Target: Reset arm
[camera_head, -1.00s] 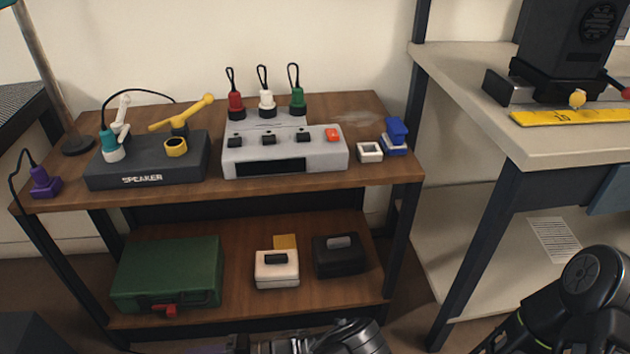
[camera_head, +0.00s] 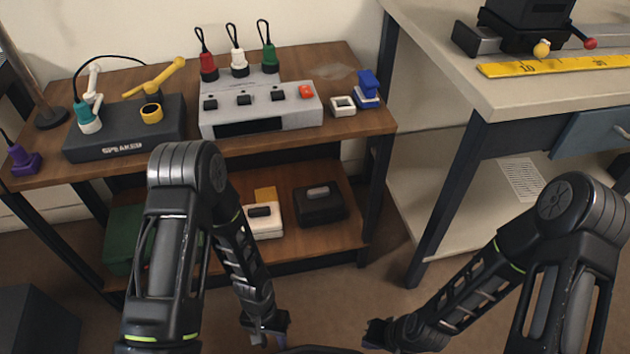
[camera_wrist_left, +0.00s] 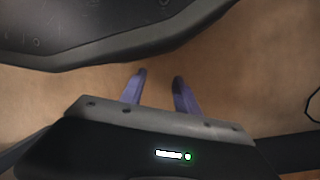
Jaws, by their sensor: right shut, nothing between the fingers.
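My left gripper (camera_head: 266,332) hangs low in front of the shelf unit, at the bottom of the head view. In the left wrist view its two purple-tinted fingers (camera_wrist_left: 160,82) stand apart with bare brown floor between them, so it is open and empty. My right gripper (camera_head: 376,335) is low at the bottom centre, to the right of the left one. It is shut and empty. Both arms are bent, with their elbows raised and the forearms sloping down towards the middle. Neither gripper touches anything that I can see.
A wooden shelf unit (camera_head: 375,122) holds a speaker (camera_head: 120,130), a grey device (camera_head: 265,112) and several small tools. A green case (camera_head: 122,240) below is partly hidden by my left arm. A workbench (camera_head: 490,95) with a yellow ruler (camera_head: 560,66) stands right. Floor between is clear.

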